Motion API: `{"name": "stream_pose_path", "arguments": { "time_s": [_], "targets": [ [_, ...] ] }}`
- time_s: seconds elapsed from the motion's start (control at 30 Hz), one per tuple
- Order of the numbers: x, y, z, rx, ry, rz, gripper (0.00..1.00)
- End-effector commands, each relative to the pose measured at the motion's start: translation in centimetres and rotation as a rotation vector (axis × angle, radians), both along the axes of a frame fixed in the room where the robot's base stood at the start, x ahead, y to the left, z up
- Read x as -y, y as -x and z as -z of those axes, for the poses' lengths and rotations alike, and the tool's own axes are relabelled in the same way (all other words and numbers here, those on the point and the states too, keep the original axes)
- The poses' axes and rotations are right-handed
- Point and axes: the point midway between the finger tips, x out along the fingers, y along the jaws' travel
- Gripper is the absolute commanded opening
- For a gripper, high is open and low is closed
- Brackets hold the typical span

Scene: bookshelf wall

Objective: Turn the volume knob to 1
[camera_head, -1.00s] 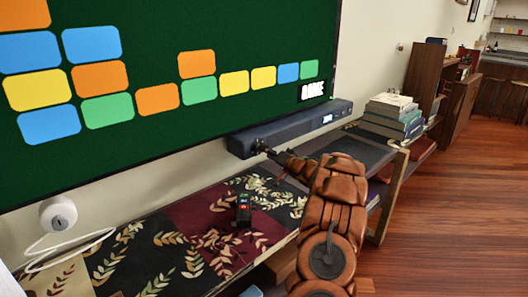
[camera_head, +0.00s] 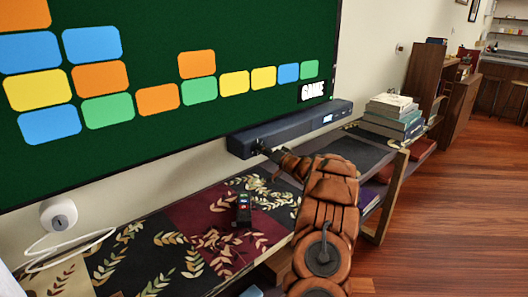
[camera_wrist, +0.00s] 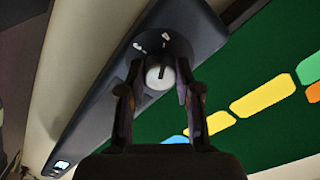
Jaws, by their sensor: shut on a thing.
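The volume knob (camera_wrist: 160,76) is a pale round knob with a dark line on its face, on the front of a dark soundbar (camera_head: 290,128). White marks are around it in the wrist view, too small to read. My gripper (camera_wrist: 158,78) has one finger on each side of the knob and is shut on it. In the head view my gripper (camera_head: 264,149) reaches the soundbar's left end, and the knob itself is hidden there. The soundbar has a small lit display (camera_wrist: 62,164) towards its other end.
The soundbar is below a large green screen (camera_head: 200,60) with coloured blocks. A stack of books (camera_head: 393,118) stands right of the soundbar. Open wooden floor (camera_head: 450,220) is at the right.

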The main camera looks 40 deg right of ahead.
Motion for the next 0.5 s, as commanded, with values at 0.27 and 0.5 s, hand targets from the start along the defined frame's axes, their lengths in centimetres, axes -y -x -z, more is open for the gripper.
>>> {"name": "stream_pose_path", "arguments": {
  "time_s": [0.27, 0.5],
  "targets": [
    [0.06, 0.03, 0.02, 0.000, 0.001, 0.001, 0.00],
    [0.08, 0.03, -0.06, -0.001, 0.046, 0.001, 0.00]
  ]
}}
